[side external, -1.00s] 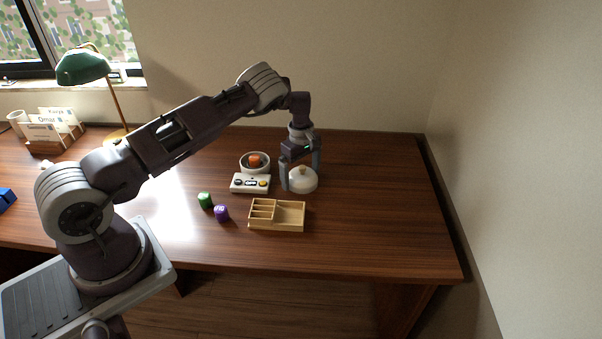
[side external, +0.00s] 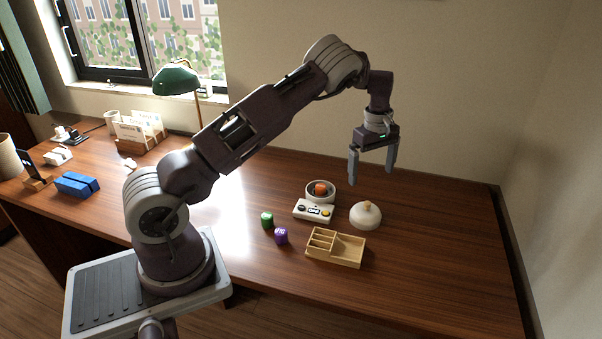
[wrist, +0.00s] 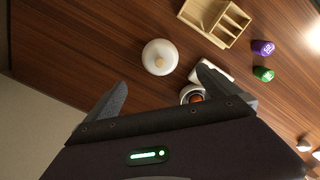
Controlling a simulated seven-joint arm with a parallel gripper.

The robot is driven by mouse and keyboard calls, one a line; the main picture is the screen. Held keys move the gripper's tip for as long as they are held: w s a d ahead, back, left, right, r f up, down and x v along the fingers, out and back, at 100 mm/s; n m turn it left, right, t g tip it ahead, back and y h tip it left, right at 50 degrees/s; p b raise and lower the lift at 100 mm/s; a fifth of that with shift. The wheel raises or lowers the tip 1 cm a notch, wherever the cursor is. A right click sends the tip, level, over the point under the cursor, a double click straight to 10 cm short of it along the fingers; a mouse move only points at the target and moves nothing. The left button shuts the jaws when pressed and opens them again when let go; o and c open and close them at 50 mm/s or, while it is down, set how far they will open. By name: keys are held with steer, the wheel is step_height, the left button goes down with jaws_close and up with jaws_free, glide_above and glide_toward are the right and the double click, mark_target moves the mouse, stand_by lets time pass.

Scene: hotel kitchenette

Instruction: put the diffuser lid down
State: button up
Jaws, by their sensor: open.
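The diffuser lid (side external: 366,215), a white dome with a small tan knob, rests on the desk. It also shows in the wrist view (wrist: 160,57), ahead of my fingers. My gripper (side external: 371,180) is open and empty, raised above the desk over the lid and clear of it. Its two spread fingers also frame the bottom of the wrist view (wrist: 165,92).
A white control box with buttons (side external: 313,211) sits in front of the round base. A wooden divided tray (side external: 349,251) lies nearer the front edge. The desk's right side is clear.

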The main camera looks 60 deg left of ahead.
steer(key=s+d+r+m+t+h, duration=0.1)
steer(key=s+d+r+m, duration=0.1)
steer(key=s+d+r, duration=0.4)
steer(key=s+d+r+m+t, duration=0.1)
steer(key=s+d+r+m, duration=0.2)
steer(key=r, duration=0.6)
steer(key=s+d+r+m+h, duration=0.1)
steer(key=s+d+r+m, duration=0.15)
steer(key=s+r, duration=0.35)
steer(key=s+d+m+t+y, duration=0.1)
steer(key=s+d+m, duration=0.2)
steer(key=s, duration=0.8)
steer(key=s+d+r+m+t+y, duration=0.1)
steer(key=s+d+m+t, duration=0.1)
steer(key=s+m, duration=0.5)
steer(key=s+d, duration=0.1)
steer(key=s, duration=0.3)
steer(key=shift+d, duration=0.25)
